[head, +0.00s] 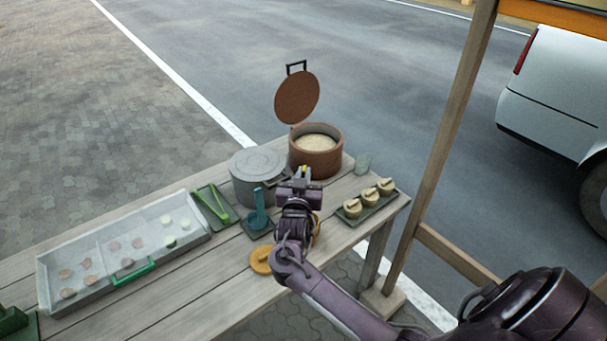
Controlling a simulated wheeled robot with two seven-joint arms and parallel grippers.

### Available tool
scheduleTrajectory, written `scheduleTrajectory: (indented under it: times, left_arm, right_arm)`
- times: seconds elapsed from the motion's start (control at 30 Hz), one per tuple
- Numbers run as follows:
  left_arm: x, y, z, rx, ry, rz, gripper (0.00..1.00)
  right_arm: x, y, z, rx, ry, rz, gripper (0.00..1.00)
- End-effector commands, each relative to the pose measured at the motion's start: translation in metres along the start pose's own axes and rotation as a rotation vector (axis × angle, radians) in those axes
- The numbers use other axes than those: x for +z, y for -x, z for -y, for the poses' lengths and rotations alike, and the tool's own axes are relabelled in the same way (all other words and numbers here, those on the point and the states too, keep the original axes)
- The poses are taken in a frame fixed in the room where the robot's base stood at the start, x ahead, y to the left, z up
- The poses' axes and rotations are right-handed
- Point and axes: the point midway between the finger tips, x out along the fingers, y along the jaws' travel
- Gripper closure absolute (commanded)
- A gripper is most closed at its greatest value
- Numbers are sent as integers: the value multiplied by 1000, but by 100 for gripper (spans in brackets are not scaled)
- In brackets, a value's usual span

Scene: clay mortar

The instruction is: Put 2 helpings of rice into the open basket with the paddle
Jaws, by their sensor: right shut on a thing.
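The rice (317,142) fills a brown round pot (316,163) at the back of the table, its lid (297,97) raised. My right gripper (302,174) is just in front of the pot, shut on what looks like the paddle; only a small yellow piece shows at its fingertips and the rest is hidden. A tan round rim (317,228) shows partly behind my right wrist, perhaps the open basket; its inside is hidden. A yellow-tan round lid (261,260) lies on the table left of my forearm. My left gripper is not in view.
A grey lidded pot (257,172) stands left of the rice pot. Several small baskets (352,208) sit on a tray at right. A partitioned box (105,288) fills the left.

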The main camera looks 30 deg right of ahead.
Motion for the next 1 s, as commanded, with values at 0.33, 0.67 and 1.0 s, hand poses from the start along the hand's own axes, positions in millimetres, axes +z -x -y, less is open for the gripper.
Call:
scheduleTrajectory:
  times: [0.33,0.67,1.0]
  left_arm:
    - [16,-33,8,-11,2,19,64]
    - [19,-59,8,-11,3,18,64]
    - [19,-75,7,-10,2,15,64]
  right_arm:
    - [40,0,0,0,1,-1,100]
    - [73,-1,0,1,1,0,100]
    - [93,-1,0,1,0,-1,100]
